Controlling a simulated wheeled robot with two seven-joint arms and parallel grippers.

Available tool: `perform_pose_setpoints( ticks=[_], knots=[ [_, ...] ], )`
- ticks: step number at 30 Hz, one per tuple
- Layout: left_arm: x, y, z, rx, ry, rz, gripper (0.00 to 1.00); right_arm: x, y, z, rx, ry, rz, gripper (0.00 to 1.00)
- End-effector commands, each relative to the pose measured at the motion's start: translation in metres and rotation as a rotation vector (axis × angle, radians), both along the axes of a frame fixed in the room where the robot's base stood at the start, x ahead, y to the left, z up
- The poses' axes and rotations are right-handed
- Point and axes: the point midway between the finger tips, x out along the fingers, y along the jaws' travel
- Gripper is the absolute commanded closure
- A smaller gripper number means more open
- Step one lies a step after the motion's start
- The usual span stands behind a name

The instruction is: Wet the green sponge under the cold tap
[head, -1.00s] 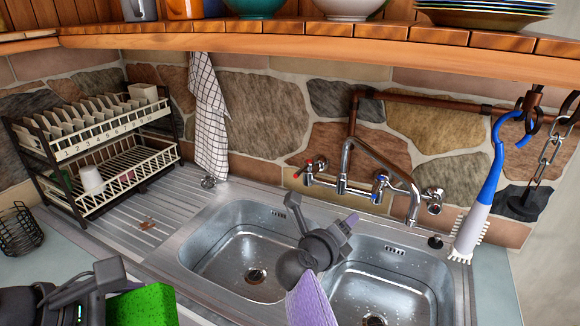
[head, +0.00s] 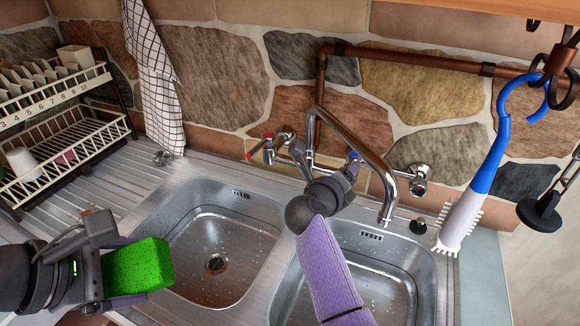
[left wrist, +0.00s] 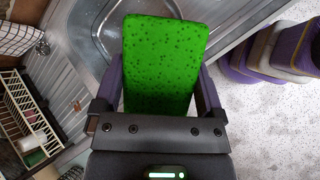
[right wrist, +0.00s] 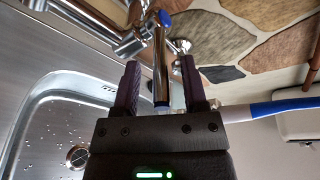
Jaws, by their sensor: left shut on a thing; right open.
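The green sponge (head: 140,266) is held in my left gripper (head: 112,268), left of the left basin's front edge. In the left wrist view the sponge (left wrist: 165,60) stands out between the fingers (left wrist: 160,95). My right gripper (head: 343,182) is open beside the blue-marked cold tap (head: 353,156), which it partly hides. In the right wrist view the blue mark (right wrist: 165,18) is beyond the open fingers (right wrist: 160,88), and a chrome tube shows between them. I cannot tell whether they touch it. The chrome spout (head: 362,140) arches over the right basin. No running water shows.
The left basin (head: 185,255) and right basin (head: 400,285) hold only droplets. A red-marked tap (head: 252,152) is on the left of the mixer. A dish rack (head: 75,140) and checked towel (head: 160,80) are at left; a blue-handled brush (head: 475,195) hangs at right.

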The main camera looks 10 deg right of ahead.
Motion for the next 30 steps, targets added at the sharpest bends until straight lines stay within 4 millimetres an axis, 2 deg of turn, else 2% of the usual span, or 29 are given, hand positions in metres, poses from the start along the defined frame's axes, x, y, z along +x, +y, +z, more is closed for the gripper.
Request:
perform_pose_setpoints(
  ticks=[4, 5, 12, 30],
  knots=[
    [0.0, 0.0, 0.0004, 0.0, 0.0, 0.0, 0.57, 0.0, 0.0001, 0.0004, 0.0, 0.0, 0.0, 0.45],
    [0.0, 0.0, 0.0004, 0.0, 0.0, 0.0, 0.57, 0.0, 0.0001, 0.0004, 0.0, 0.0, 0.0, 0.49],
    [0.0, 0.0, 0.0004, 0.0, 0.0, 0.0, 0.57, 0.0, 0.0002, 0.0002, 0.0, 0.0, 0.0, 1.0],
    [0.0, 0.0, 0.0003, 0.0, 0.0, 0.0, 0.57, -0.0002, 0.0003, -0.0004, 0.001, 0.001, 0.0, 1.0]
  ],
)
